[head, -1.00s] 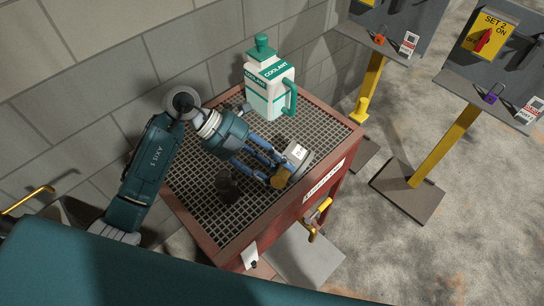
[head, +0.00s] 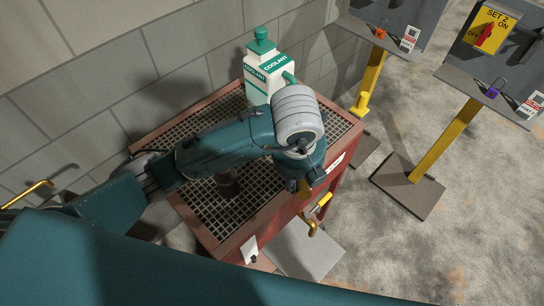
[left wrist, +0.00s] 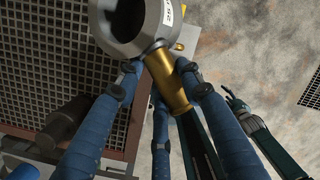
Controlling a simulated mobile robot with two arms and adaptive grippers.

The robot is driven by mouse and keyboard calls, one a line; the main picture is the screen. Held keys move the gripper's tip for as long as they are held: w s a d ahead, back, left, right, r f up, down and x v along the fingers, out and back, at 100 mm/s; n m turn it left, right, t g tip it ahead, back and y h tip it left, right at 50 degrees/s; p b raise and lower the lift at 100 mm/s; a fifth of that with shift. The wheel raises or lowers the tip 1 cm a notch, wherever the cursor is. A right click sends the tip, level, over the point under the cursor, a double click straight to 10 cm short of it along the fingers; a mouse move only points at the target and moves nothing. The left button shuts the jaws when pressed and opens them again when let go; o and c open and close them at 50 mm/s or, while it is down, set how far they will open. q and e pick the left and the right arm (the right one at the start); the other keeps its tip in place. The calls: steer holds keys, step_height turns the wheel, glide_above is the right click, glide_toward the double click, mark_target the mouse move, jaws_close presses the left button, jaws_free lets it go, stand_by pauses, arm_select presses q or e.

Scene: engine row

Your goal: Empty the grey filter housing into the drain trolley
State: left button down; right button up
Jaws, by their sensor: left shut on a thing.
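The grey filter housing (left wrist: 150,30) shows at the top of the left wrist view, with a white label, a round dark recess and a brass-coloured handle. My left gripper (left wrist: 172,75) is shut on that handle, its blue fingers on both sides.
A white and green coolant jug (head: 262,68) stands at the trolley's back corner. A block wall is behind. Two lockout stands (head: 440,145) are at right, with open floor between.

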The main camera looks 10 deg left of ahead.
arm_select(q)
steer(key=shift+s+d+f+t+y+p, duration=0.1)
steer(key=shift+d+f+t+y+p, duration=0.15)
steer(key=shift+d+y, duration=0.25)
steer(key=shift+s+d+f+t+y+p, duration=0.15)
steer(key=shift+d+f+y+p, duration=0.1)
steer(key=shift+d+y, duration=0.25)
steer(key=shift+s+d+f+t+y, duration=0.25)
steer(key=shift+d+f+y, duration=0.2)
steer(key=shift+d+y, duration=0.15)
steer(key=shift+s+d+f+t+y, duration=0.1)
steer(key=shift+d+f+t+y, duration=0.15)
steer(key=shift+d+f+y, duration=0.3)
